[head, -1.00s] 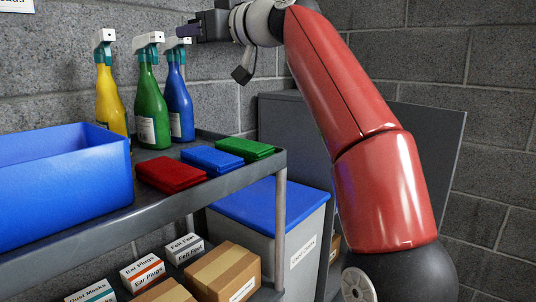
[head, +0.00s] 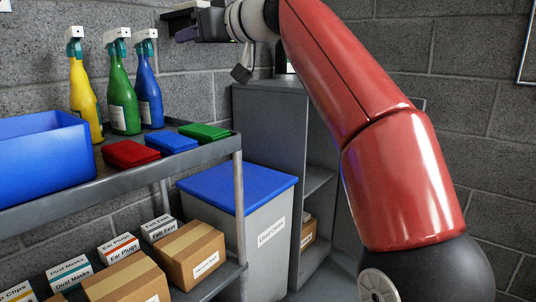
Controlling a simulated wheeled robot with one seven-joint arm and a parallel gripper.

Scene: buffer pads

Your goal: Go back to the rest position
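My gripper (head: 184,25) is at the top of the head view, level and pointing left. It is above and a little right of the blue spray bottle, apart from it. Its dark fingers are small and close to the frame's top edge, so I cannot tell whether they are open or shut. No held object can be made out. My red arm reaches up and left from the lower right.
A grey shelf cart (head: 120,187) holds a blue bin (head: 40,165), yellow (head: 82,98), green (head: 123,100) and blue (head: 149,98) spray bottles, and red (head: 130,153), blue (head: 171,143) and green (head: 204,132) folded cloths. Boxes (head: 192,252) fill its lower shelf. A blue-lidded container (head: 238,186) and a grey cabinet (head: 270,120) stand beside it.

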